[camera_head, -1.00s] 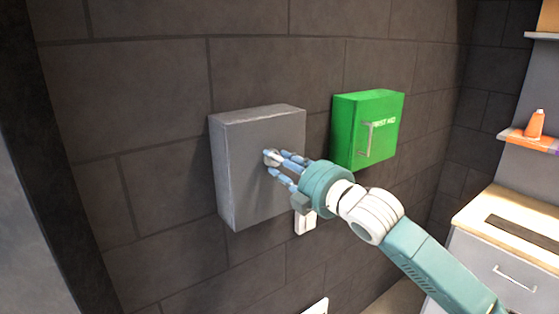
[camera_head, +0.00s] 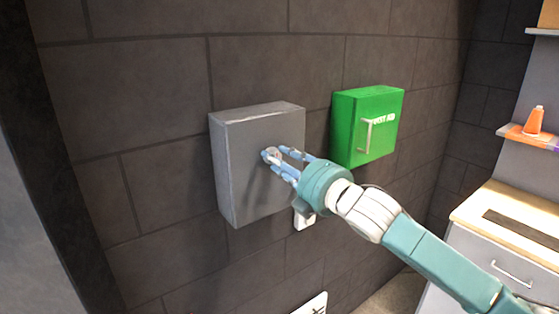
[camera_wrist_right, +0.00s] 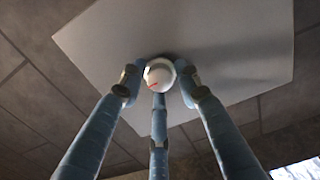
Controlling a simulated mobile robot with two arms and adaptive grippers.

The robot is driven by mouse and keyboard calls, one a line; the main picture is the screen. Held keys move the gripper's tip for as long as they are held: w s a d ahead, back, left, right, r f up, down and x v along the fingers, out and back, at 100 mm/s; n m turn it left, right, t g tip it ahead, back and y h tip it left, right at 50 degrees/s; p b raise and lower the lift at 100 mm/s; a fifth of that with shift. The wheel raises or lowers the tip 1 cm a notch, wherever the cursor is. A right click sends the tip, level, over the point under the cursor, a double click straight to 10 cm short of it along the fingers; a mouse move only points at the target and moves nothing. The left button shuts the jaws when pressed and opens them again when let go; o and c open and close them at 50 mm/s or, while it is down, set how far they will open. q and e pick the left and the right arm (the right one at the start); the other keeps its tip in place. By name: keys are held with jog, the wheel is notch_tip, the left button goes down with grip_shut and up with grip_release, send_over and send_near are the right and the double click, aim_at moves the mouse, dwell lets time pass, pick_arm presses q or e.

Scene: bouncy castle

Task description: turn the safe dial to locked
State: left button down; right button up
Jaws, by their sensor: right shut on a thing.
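The grey safe (camera_head: 245,185) is a box mounted on the dark block wall, left of centre in the head view. It fills the upper middle of the right wrist view as a pale panel (camera_wrist_right: 230,40). Its round white dial (camera_wrist_right: 160,73) has a short red mark that points to the lower left in that view. My right gripper (camera_head: 272,158) is at the dial, with its blue fingers around it. In the right wrist view the gripper (camera_wrist_right: 160,90) is shut on the dial, one finger on each side and one below. My left gripper is not in view.
A green first aid box (camera_head: 368,130) with a handle hangs on the wall right of the safe. A small white wall fitting (camera_head: 304,220) is below the safe. A counter with a drawer (camera_head: 500,262) and a shelf with an orange bottle (camera_head: 534,121) stand at the right.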

jog(key=o, duration=1.2)
jog(key=shift+w+d, duration=0.1)
jog(key=v, duration=1.2)
